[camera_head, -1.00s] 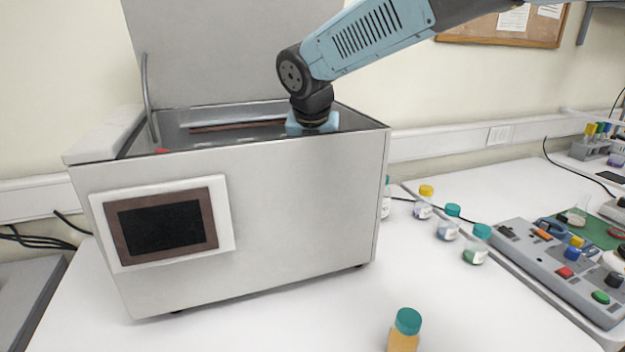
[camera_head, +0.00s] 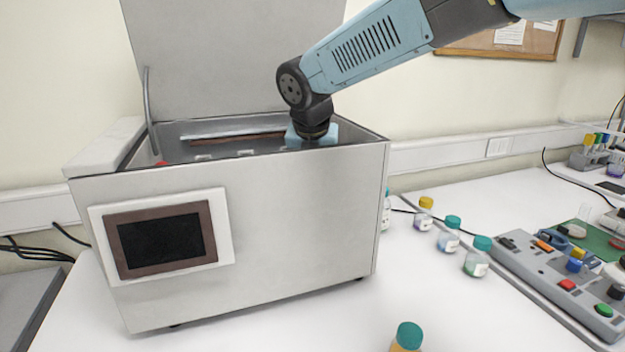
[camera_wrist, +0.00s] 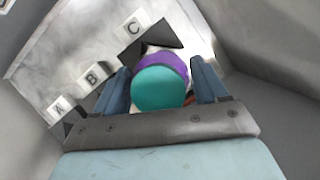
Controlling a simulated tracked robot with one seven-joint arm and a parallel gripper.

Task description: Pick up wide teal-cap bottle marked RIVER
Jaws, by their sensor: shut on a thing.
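In the wrist view, a bottle with a wide teal cap (camera_wrist: 159,89) and a purple band (camera_wrist: 165,62) below it sits between the two fingers of my gripper (camera_wrist: 165,85). The gripper is shut on it. No RIVER marking is readable here. In the head view my gripper (camera_head: 311,138) reaches down inside the open steel machine (camera_head: 270,215), at its right end. The machine's front wall hides the fingertips and the bottle.
Signs A (camera_wrist: 59,106), B (camera_wrist: 96,75) and C (camera_wrist: 132,28) stand inside the machine. Its lid (camera_head: 225,60) is raised. Outside stand teal-capped bottles (camera_head: 449,235), (camera_head: 478,257), a yellow-capped bottle (camera_head: 424,213), and an amber bottle (camera_head: 407,338) in front. A button panel (camera_head: 560,270) lies right.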

